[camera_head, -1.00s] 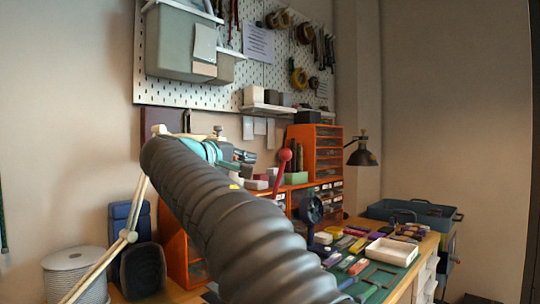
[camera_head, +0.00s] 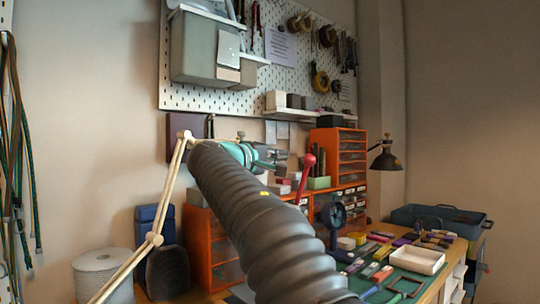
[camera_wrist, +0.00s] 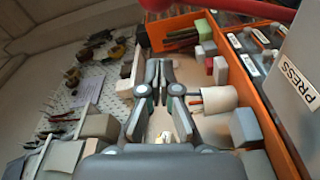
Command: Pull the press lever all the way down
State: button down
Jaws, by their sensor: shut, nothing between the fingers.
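The press lever shows as a red arm with a round red knob (camera_head: 309,160) in the head view, standing nearly upright. In the wrist view a blurred red bar (camera_wrist: 235,5) crosses the top right edge, close to the camera. The grey press body (camera_wrist: 290,85), marked PRESS, fills the right side of the wrist view. My gripper (camera_head: 276,164) is just left of the knob in the head view, apart from it in the picture. In the wrist view my gripper's fingers (camera_wrist: 159,68) are together and empty, left of the press. My arm hides the lever's lower part in the head view.
An orange drawer cabinet (camera_head: 338,150) stands behind the lever. An orange-edged shelf (camera_wrist: 205,22) with small blocks and a white cup (camera_wrist: 212,98) lies below my fingers. A black lamp (camera_head: 385,158) is at right. A white tray (camera_head: 418,260) sits on the cluttered bench.

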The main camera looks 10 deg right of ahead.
aim_at(302, 187)
jog(key=shift+s+d+f+b, duration=0.1)
jog(key=shift+d, duration=0.65)
jog(key=shift+s+d+f+b, duration=0.1)
jog(key=shift+s+d+f, duration=0.05)
jog(key=shift+d, duration=0.65)
jog(key=shift+s+d+f+b, duration=0.1)
jog(key=shift+d, duration=0.65)
